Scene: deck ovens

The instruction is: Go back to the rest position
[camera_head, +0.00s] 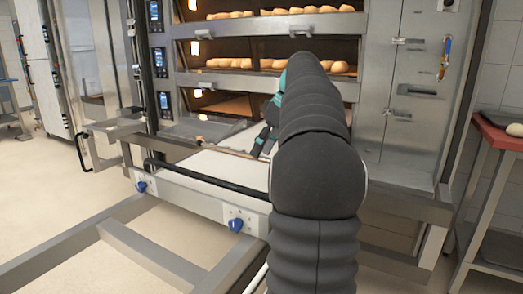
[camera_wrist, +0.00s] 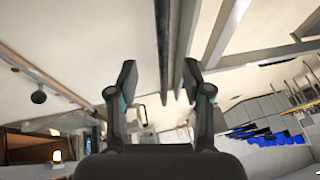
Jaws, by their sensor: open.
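My gripper (camera_head: 263,143) shows partly in the head view, above a pale loader surface (camera_head: 213,168) in front of the oven. My dark arm hides part of it. In the wrist view my gripper (camera_wrist: 158,78) has its two dark fingers well apart. Nothing is between the fingers. The deck oven (camera_head: 270,49) stands ahead, with bread loaves (camera_head: 231,63) on its upper decks.
The loader has a black bar (camera_head: 205,180) and blue knobs (camera_head: 236,225) along its front. Metal rails (camera_head: 150,252) run across the lower left. A red-topped table (camera_head: 497,132) stands at the right. Open floor (camera_head: 50,190) lies at the left.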

